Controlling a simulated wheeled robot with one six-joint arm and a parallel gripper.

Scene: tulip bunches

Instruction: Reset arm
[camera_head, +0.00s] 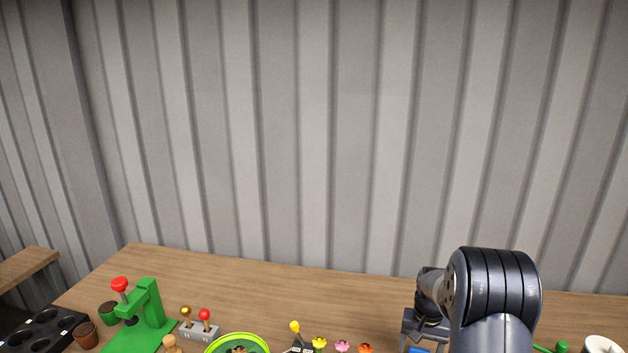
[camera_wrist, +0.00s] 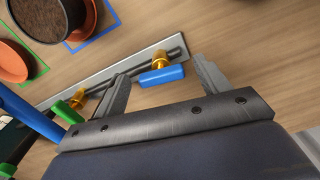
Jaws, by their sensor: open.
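My gripper (camera_wrist: 160,69) is open, with its two grey fingers spread apart in the wrist view. A blue handle (camera_wrist: 162,77) with a brass-coloured fitting shows between the fingers in the picture. I cannot tell how far below the fingers it is, and I see no finger closed on it. In the head view my arm rises at the right of the table. The gripper's fingertips are not clear there.
The wrist view shows a grey rail (camera_wrist: 97,83), a green handle (camera_wrist: 66,112), and a soil-filled pot (camera_wrist: 38,68) at upper left. In the head view a green press (camera_head: 150,303), a lever box (camera_head: 200,330) and a green bowl (camera_head: 263,339) stand on the wooden table (camera_head: 250,285). A corrugated wall stands behind.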

